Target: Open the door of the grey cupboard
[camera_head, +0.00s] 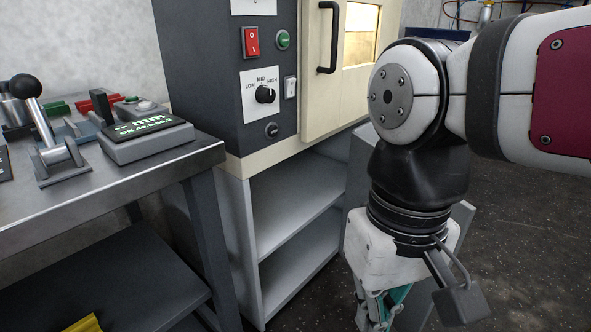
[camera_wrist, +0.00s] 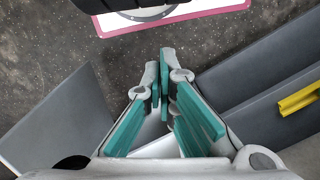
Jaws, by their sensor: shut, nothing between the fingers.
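The grey cupboard (camera_head: 240,215) stands under the cream machine, with its front open and its shelves in plain view. A grey panel that looks like its door (camera_head: 463,214) stands swung out at the right, partly hidden behind my arm; a grey panel, likely the same door (camera_wrist: 52,122), is at the left in the wrist view. My gripper (camera_wrist: 163,85) points down in front of the opening, to the left of that panel. Its teal fingers are shut and empty. In the head view its fingertips are cut off by the bottom edge. I cannot tell whether it touches the door.
A metal bench (camera_head: 130,170) with levers and a display box (camera_head: 145,135) stands at the left. A yellow thing (camera_head: 85,323) lies on its lower shelf. The machine has a black handle (camera_head: 329,40) and knobs. Dark speckled floor (camera_head: 530,240) is clear at the right.

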